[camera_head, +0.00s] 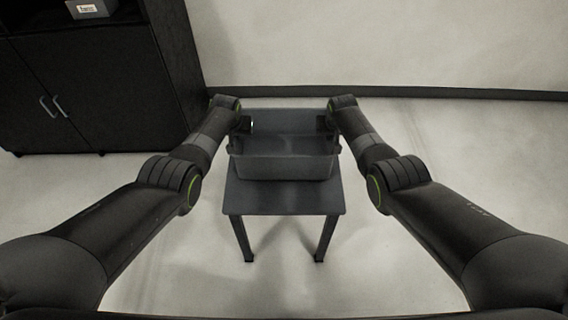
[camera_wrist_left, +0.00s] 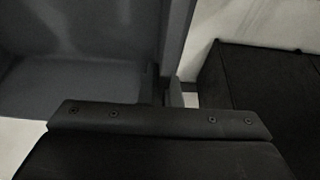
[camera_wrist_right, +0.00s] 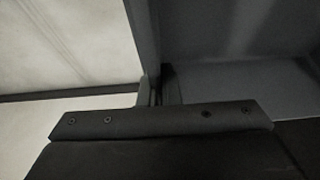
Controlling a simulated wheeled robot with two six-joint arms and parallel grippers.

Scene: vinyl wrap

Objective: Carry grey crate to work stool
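The grey crate (camera_head: 282,165) is over the dark work stool (camera_head: 284,201), level and toward the far part of its top. It sits on the top or very close above it; I cannot tell which. The crate looks empty. My left gripper (camera_head: 246,124) is at the crate's left side and my right gripper (camera_head: 322,124) at its right side. In the left wrist view the fingers (camera_wrist_left: 164,90) close around the crate's side wall (camera_wrist_left: 176,40). In the right wrist view the fingers (camera_wrist_right: 160,88) also close around the opposite wall (camera_wrist_right: 145,40). The fingertips are partly hidden.
A black cabinet (camera_head: 105,85) with two door handles stands at the left, with a small labelled grey bin (camera_head: 92,8) on its shelf. A pale wall with a dark skirting (camera_head: 440,92) is behind the stool. The floor (camera_head: 470,160) to the right is clear.

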